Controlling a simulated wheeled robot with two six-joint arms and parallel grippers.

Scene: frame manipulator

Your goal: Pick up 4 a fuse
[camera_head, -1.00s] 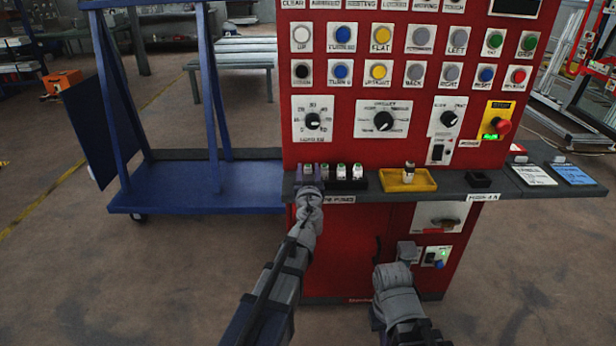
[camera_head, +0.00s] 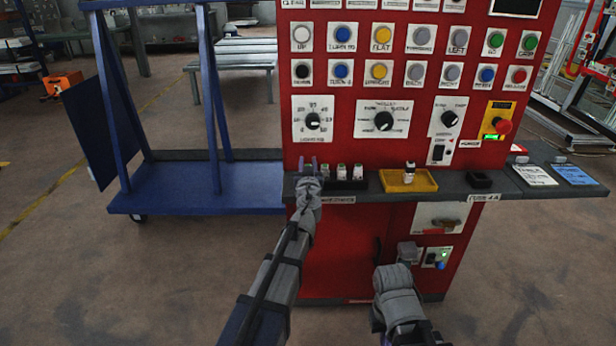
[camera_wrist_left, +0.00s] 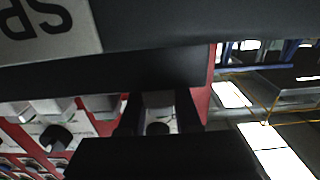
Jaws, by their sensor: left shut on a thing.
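The left wrist view shows a pale thing (camera_wrist_left: 158,108) between the dark fingers. Another fuse sits in the yellow tray (camera_head: 423,181). My right gripper (camera_head: 407,252) is low before the cabinet, its jaws unclear.
The red panel (camera_head: 345,85) with buttons and knobs rises behind the shelf. A small black block (camera_head: 479,180) and cards (camera_head: 534,175) lie to the right. A blue cart (camera_head: 190,190) stands to the left. The floor in front is clear.

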